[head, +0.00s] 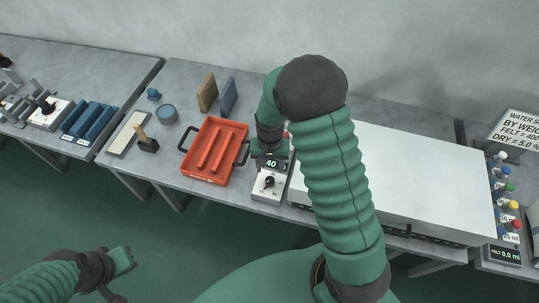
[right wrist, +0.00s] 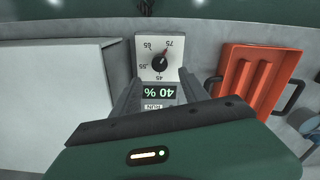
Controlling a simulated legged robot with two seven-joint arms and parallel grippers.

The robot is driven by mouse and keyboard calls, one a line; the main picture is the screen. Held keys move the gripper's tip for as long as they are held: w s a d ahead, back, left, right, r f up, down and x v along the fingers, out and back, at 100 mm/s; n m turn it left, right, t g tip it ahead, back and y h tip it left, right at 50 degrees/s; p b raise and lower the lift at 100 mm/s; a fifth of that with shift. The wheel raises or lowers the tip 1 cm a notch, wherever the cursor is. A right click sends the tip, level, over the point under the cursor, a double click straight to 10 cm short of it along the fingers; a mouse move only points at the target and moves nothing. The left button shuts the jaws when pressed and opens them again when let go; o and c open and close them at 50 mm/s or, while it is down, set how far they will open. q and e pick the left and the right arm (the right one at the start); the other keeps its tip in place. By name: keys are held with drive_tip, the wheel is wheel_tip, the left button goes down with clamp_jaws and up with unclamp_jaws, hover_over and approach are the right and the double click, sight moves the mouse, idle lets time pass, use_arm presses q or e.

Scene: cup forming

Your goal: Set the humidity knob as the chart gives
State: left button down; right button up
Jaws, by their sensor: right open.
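The humidity knob (right wrist: 159,64) is a black knob with a red pointer on a white dial panel marked 45, 55, 65 and 75. Its pointer is near 75 in the right wrist view. The knob also shows in the head view (head: 269,182). A display (right wrist: 158,92) beside it reads 40 %, upside down in the wrist view. My right gripper (right wrist: 158,78) is open, its fingers either side of the display and pointing at the knob; contact is not clear. My left gripper (head: 118,275) hangs low at left, away from the bench. No humidity chart is legible.
An orange tray (head: 240,132) stands left of the panel. A large white box (head: 420,170) stands to its right. A sign (head: 517,130) at far right, partly cut off, reads "FELT = 400" and "DRY = 5.0 %".

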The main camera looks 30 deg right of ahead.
wheel_tip(320, 180, up, 8)
drive_tip(key=shift+r, duration=0.15)
idle(0.3)
drive_tip(key=s+a+n+t+b, duration=0.2)
drive_tip(key=s+a+n, duration=0.5)
drive_tip(key=s, duration=0.2)
drive_tip(key=shift+s+a+f+t+b, duration=0.25)
drive_tip(key=shift+f+t+b, duration=0.1)
drive_tip(key=shift+f, duration=0.1)
drive_tip(key=shift+s+a, duration=0.1)
drive_tip(key=shift+a, duration=0.1)
